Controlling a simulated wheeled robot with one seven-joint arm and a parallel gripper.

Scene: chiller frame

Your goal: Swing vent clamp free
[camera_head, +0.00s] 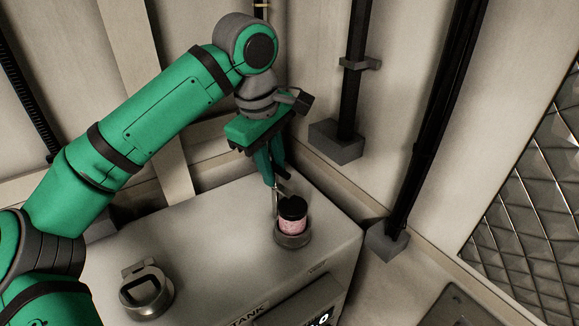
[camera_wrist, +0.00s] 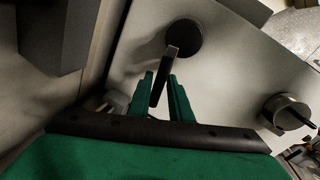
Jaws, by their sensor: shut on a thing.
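A short pink cylinder (camera_head: 291,225) with a black cap (camera_head: 292,207) sits upright in a grey ring (camera_head: 294,240) on the pale tank top. The wrist view shows the dark round cap (camera_wrist: 184,39) from above, with a dark narrow bar, seemingly the vent clamp (camera_wrist: 167,68), running from its edge back between my fingers. My gripper (camera_head: 275,183) points down just behind and left of the cap. In the wrist view my gripper (camera_wrist: 161,78) has its green fingers on both sides of the bar, shut on it. The bar's hinge is not clear.
A second grey round fitting (camera_head: 147,294) stands on the tank top at the left. Dark vertical pipes (camera_head: 431,130) with grey feet stand to the right. Walls close in behind the tank. The tank top between the two fittings is clear.

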